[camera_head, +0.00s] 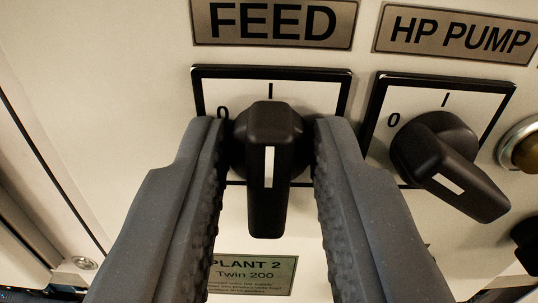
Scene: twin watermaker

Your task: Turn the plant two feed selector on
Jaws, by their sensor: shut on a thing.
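The plant two feed selector (268,165) is a black rotary knob on a white square plate, below the FEED label (274,20). Its handle and white line stand upright in the picture, in line with the I mark at the top. The 0 mark is at the upper left, partly beside the left finger. My gripper (268,128) is shut on the selector, with one grey ribbed finger on each side of it. The fingers hide the lower parts of the plate's sides. A green PLANT 2 Twin 200 label (256,274) shows below, partly covered by the fingers.
The HP PUMP selector (450,166) is close to the right finger, its handle slanting to the lower right in line with its 0 mark. A round brass-coloured part (527,152) is at the right edge. Bare white panel (110,120) lies to the left.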

